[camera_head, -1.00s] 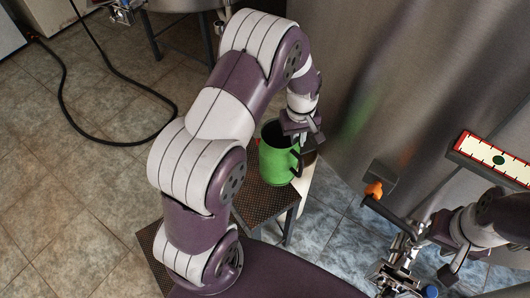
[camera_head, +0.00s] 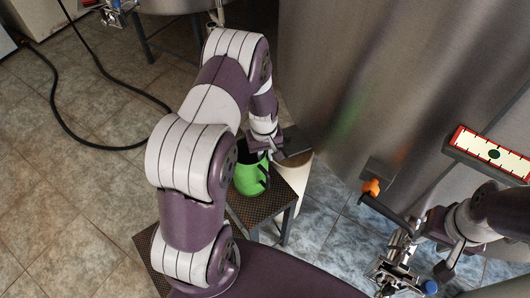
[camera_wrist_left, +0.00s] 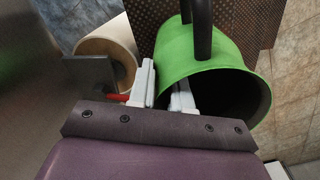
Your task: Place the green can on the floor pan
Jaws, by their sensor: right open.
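The green can (camera_head: 248,179), with a dark handle, is at the end of my left arm, over or on the brown perforated stand (camera_head: 281,203). I cannot tell whether its base touches the stand. In the left wrist view the can (camera_wrist_left: 190,55) is tilted, with its open mouth toward the camera. My left gripper (camera_head: 262,148) is at its rim; in the wrist view the fingers (camera_wrist_left: 166,80) straddle the can wall, shut on it. My right gripper (camera_head: 430,255) is open at the right, near metal fittings. I cannot pick out a floor pan.
A pale cylinder (camera_head: 299,172) stands right beside the stand. A large steel tank (camera_head: 400,70) fills the back right, with an orange-knobbed handle (camera_head: 372,187) near it. A black hose (camera_head: 95,145) lies on the tiles. Open tiled floor (camera_head: 60,215) is at left.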

